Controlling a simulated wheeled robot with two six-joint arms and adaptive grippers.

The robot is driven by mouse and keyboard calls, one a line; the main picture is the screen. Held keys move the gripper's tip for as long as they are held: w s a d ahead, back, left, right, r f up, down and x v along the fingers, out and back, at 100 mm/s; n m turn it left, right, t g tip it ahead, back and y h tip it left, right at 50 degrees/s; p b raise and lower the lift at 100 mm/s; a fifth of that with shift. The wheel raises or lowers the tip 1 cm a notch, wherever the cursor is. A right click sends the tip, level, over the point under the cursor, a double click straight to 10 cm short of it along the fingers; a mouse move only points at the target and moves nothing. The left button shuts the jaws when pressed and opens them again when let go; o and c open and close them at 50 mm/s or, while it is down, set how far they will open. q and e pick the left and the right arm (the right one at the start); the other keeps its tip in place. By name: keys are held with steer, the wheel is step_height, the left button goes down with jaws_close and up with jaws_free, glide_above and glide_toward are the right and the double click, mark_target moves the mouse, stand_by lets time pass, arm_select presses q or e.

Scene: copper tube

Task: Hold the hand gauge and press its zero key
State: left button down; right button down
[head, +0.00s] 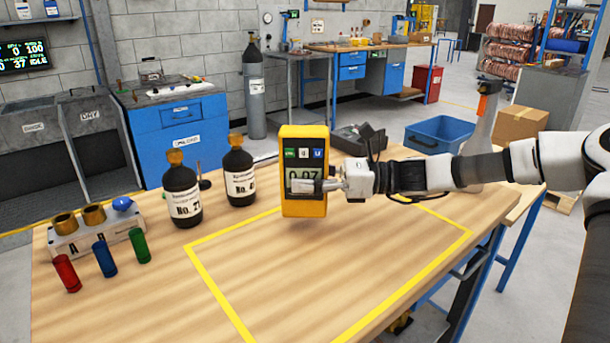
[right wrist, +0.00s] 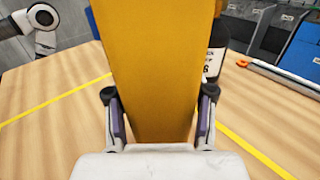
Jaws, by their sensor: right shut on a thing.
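The hand gauge (head: 303,165) is a yellow, upright block with its front towards the head view. Its display (head: 305,173) reads about 0.07, partly covered by a finger. Above it sit a green key (head: 290,153), a grey key marked 0 (head: 304,153) and a blue key (head: 318,153). My right gripper (head: 318,186) comes in from the right and is shut on the gauge's lower half. In the right wrist view the yellow body (right wrist: 155,60) stands between both fingers (right wrist: 160,105). Whether its base touches the table is unclear. My left gripper is out of view.
Two dark bottles (head: 182,190) (head: 240,172) stand left of the gauge. A spray bottle (head: 483,115) stands behind my right arm. The yellow-taped area (head: 340,265) is clear in front.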

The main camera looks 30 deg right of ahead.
mark_target(305, 195)
steer(key=shift+f+b, duration=1)
steer(key=shift+f, duration=0.8)
steer(key=shift+s+a+f, duration=0.1)
stand_by(2.0)
steer(key=shift+c, duration=1.6)
jaws_free()
